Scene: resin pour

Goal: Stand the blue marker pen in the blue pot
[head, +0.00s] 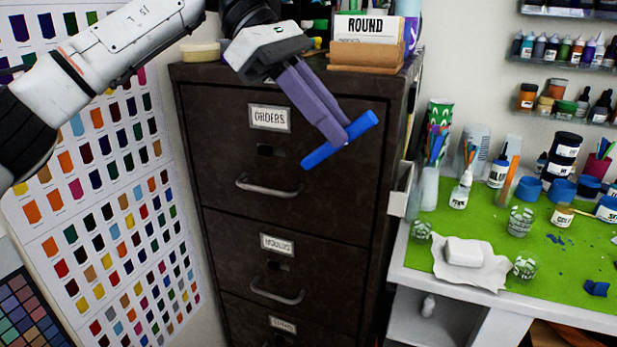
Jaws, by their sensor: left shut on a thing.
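The blue marker pen (322,153) is held crosswise in the fingertips of my left gripper (338,132), in front of the dark filing cabinet near its top drawer. The pen is tilted, its right end higher than its left. The left gripper is shut on it, fingers pointing down and right. Blue round pots stand on the green mat at the right: one at the left of the group (528,189), one beside it (562,191) and one behind (588,185). I cannot tell which is the blue pot. My right gripper is out of view.
The cabinet (230,160) has protruding drawer handles. A ROUND card box (368,28) stands on top. The green mat (455,225) holds bottles, glass cups, a pen-filled holder (436,148) and a white block (465,252). Its front middle has some bare room.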

